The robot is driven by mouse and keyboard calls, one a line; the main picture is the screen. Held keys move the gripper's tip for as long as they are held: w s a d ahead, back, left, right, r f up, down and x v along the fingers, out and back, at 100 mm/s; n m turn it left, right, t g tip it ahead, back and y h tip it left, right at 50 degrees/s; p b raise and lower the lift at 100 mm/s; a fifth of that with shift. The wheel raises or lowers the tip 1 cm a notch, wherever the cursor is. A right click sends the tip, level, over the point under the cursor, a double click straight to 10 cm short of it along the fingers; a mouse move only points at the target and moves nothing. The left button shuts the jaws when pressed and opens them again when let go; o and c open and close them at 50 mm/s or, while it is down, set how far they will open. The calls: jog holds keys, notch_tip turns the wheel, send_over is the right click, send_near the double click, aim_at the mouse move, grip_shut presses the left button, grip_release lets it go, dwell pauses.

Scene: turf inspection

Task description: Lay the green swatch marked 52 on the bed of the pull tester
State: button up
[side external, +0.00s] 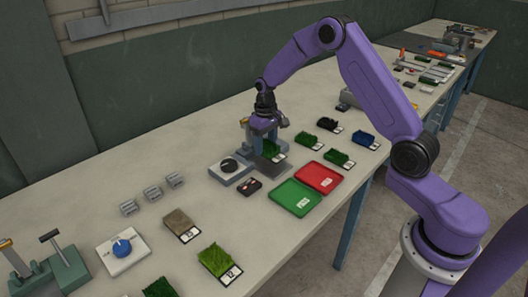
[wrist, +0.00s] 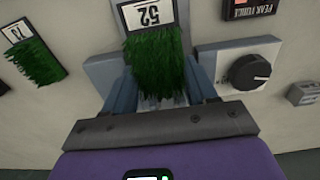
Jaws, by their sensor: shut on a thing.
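The green swatch marked 52 (wrist: 153,58) is a tuft of dark green turf with a white label, which reads upside down in the wrist view. My gripper (wrist: 163,92) is shut on it, one finger on each side. In the side view, the swatch (side external: 271,150) hangs under my gripper (side external: 264,133), over the grey bed plate (side external: 266,167) of the pull tester. I cannot tell whether it touches the bed. The tester's dial box (side external: 230,170) stands left of the bed; its black knob (wrist: 249,72) shows in the wrist view.
A dark peak force display (side external: 250,187), a green tray (side external: 297,198) and a red tray (side external: 319,177) lie in front of the tester. Other green swatches (side external: 311,141) (side external: 338,158), a black one (side external: 328,124) and a blue one (side external: 364,138) lie to the right. Grey clips (side external: 152,192) stand left.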

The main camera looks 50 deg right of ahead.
aim_at(264, 152)
jog(key=shift+w+f, duration=0.35)
jog(key=shift+f, duration=1.6)
jog(key=shift+f, duration=0.15)
jog(key=o, duration=0.8)
notch_tip(264, 152, up, 11)
jog(key=shift+r, duration=0.7)
